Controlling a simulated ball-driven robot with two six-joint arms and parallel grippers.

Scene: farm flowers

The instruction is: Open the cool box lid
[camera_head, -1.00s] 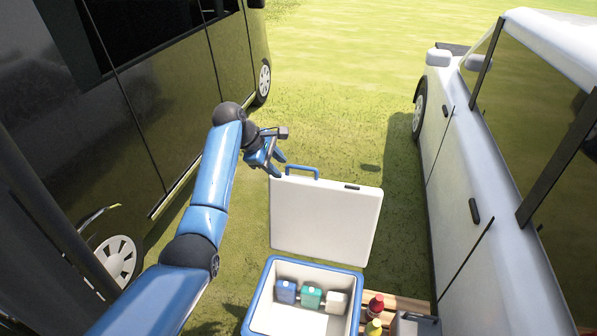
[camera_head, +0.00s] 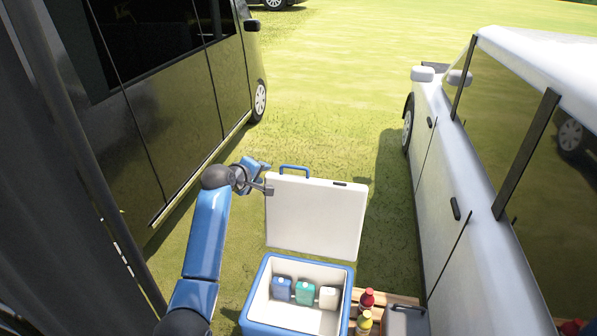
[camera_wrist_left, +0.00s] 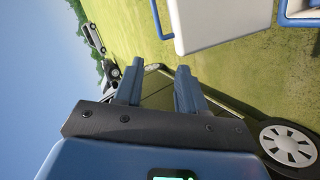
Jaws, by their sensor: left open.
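The cool box (camera_head: 254,302) is blue and white and stands at the bottom middle of the head view. Its white lid (camera_head: 312,218) is raised upright behind the box, with a blue handle (camera_head: 294,169) on its top edge. Inside are a blue, a teal and a white container. My left gripper (camera_head: 262,172) is open and empty at the upper left corner of the lid, close to it. In the left wrist view its two fingers (camera_wrist_left: 157,88) are apart with nothing between them. The lid (camera_wrist_left: 215,18) and part of the box show at the top there. My right gripper is not in view.
A dark van (camera_head: 180,110) stands on the left and a silver car (camera_head: 470,180) on the right. Red and yellow bottles (camera_head: 366,300) and a grey case (camera_head: 404,320) sit on a wooden pallet right of the box. Open grass lies beyond.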

